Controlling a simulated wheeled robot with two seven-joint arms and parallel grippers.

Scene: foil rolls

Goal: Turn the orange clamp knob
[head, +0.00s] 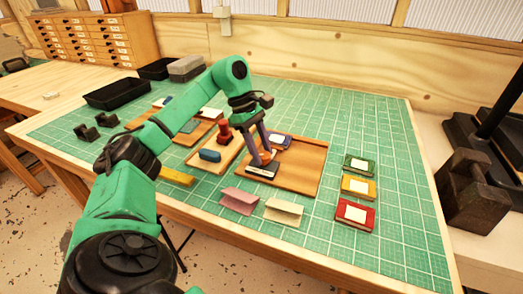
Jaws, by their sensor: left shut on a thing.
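My left gripper (268,152) reaches down over the wooden board in the middle of the table. Its fingers are close together, shut on a small orange-red part (257,159) that I take to be the clamp knob. That part is mostly hidden by the fingers. It sits at a dark block with a pale label (262,171) on the left side of the board (300,170). How far the knob is turned cannot be seen. My right gripper is not in view.
A red upright piece (224,133) and a blue piece (210,156) stand close left of the gripper. Green, yellow and red labelled books (355,215) lie at the right. Folded pink and cream cards (284,211) lie in front. The green mat (400,245) is clear at the right front.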

